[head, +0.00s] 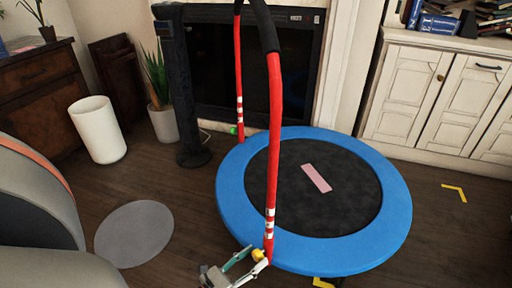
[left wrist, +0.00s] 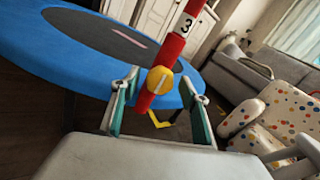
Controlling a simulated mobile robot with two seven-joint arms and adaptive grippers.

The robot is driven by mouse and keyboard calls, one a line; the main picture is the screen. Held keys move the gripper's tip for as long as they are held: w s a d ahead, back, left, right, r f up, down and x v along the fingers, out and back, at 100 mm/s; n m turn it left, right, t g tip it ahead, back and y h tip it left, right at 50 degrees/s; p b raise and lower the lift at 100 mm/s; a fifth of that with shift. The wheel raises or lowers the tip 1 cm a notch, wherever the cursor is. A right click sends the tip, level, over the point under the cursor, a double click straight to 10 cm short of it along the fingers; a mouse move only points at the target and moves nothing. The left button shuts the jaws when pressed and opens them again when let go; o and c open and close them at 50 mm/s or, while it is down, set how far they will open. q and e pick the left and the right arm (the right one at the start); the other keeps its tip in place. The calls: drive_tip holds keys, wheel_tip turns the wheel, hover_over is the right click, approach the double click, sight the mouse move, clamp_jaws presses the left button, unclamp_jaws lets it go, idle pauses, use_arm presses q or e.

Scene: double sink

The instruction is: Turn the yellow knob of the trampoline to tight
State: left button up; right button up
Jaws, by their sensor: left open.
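The trampoline (head: 398,205) has a blue rim, a black mat and a red handlebar (head: 274,140) with black padding on top. The yellow knob (head: 258,254) sits low on the near red post. It also shows in the left wrist view (left wrist: 160,80), round with a pale line across it, below a white band marked 3. My left gripper (head: 256,259) is open, its teal-lined fingers on either side of the knob. I cannot tell whether they touch it. A green knob (head: 233,130) is low on the far post. My right gripper is not in view.
A grey armchair (head: 35,200) stands at left, with a round grey disc (head: 134,234) on the floor beside it. A black tower (head: 185,90) and white bin (head: 98,130) stand behind. A spotted chair (left wrist: 275,125) shows in the left wrist view.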

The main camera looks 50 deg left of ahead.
use_arm(q)
drive_tip(key=shift+w, duration=0.5)
drive_tip(key=shift+c, duration=0.5)
drive_tip(key=c, duration=1)
